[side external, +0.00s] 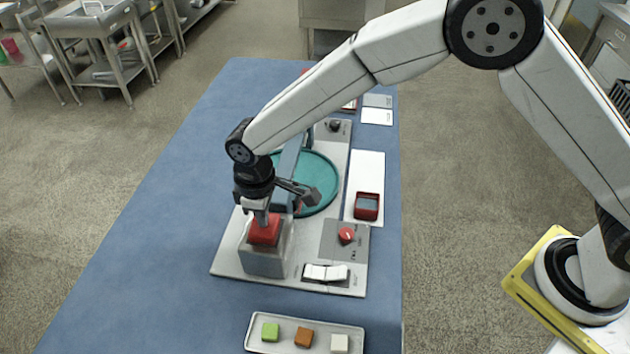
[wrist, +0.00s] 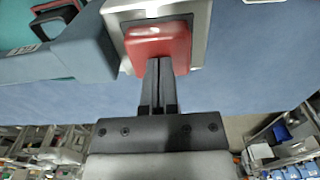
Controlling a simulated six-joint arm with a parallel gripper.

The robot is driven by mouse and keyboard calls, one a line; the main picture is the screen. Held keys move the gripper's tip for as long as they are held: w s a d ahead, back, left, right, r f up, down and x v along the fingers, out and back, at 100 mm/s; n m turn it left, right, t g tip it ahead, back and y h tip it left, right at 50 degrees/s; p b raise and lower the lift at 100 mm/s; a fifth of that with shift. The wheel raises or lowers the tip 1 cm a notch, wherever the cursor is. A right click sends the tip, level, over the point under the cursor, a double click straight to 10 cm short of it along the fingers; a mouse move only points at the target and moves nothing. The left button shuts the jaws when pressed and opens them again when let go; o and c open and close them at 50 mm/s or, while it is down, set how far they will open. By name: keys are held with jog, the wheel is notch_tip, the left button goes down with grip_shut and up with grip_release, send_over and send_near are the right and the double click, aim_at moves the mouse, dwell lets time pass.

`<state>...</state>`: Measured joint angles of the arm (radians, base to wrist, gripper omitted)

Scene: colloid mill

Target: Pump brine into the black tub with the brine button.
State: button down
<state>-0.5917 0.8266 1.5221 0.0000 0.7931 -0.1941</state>
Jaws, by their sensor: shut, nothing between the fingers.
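A red square button (side external: 264,232) sits on top of a grey metal box (side external: 264,262) at the front left of the pale machine plate. It also shows in the wrist view (wrist: 160,46). I cannot read a label that marks it as the brine button. My gripper (side external: 262,222) is shut and empty, pointing down with its fingertips at the button. In the wrist view the closed fingers (wrist: 161,62) overlap the button's near edge and seem to touch it. I cannot tell how far it is pressed. No plainly black tub shows; a red-rimmed, dark tub (side external: 367,206) stands on a white panel.
A teal disc (side external: 318,180) lies behind the gripper, partly hidden by a blue-grey arm part (side external: 289,160). A red knob (side external: 347,235) and a white rocker switch (side external: 325,272) sit to the right. A tray (side external: 262,345) with coloured cubes is in front. The blue table's left side is clear.

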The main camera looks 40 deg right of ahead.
jog(key=shift+r, duration=2.7)
jog(key=shift+r, duration=1)
dwell(4.3)
